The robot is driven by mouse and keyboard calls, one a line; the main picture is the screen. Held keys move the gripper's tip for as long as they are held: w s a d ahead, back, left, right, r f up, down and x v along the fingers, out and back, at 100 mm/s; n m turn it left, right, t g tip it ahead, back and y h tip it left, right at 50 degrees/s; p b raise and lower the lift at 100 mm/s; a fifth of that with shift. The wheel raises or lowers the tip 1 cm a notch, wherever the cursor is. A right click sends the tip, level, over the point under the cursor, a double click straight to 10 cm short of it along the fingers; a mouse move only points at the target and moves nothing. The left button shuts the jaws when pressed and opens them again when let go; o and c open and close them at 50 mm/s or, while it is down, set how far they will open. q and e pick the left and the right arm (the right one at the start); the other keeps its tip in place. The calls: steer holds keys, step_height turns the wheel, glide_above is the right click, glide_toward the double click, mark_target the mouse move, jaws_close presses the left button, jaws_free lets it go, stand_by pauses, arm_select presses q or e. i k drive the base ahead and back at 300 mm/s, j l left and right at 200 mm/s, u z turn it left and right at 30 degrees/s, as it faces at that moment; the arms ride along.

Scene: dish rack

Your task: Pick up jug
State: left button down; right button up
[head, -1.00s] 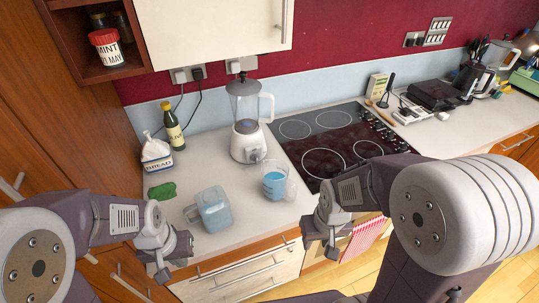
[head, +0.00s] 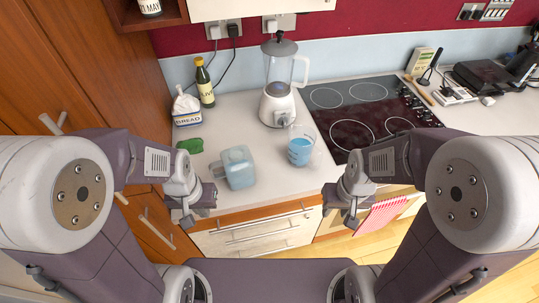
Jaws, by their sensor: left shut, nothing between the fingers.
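A pale blue translucent jug (head: 238,170) with a handle on its left side is on the white counter near the front edge. A clear measuring jug (head: 300,150) with blue markings or contents stands to its right, near the hob. My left gripper (head: 188,220) is in front of the counter edge, left of and below the pale blue jug, apart from it; it is shut and empty. My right gripper (head: 349,220) is in front of the counter, right of and below the measuring jug, touching neither. Its fingers are too small and turned to tell their opening.
A blender (head: 278,95) stands behind the jugs. A green cloth (head: 190,146), a bread bag (head: 186,110) and an olive oil bottle (head: 204,85) are at the left. A black hob (head: 365,112) lies to the right. Drawers (head: 255,235) are below the counter.

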mark_target(302, 139)
steer(key=l+u, duration=0.65)
steer(key=u, duration=0.25)
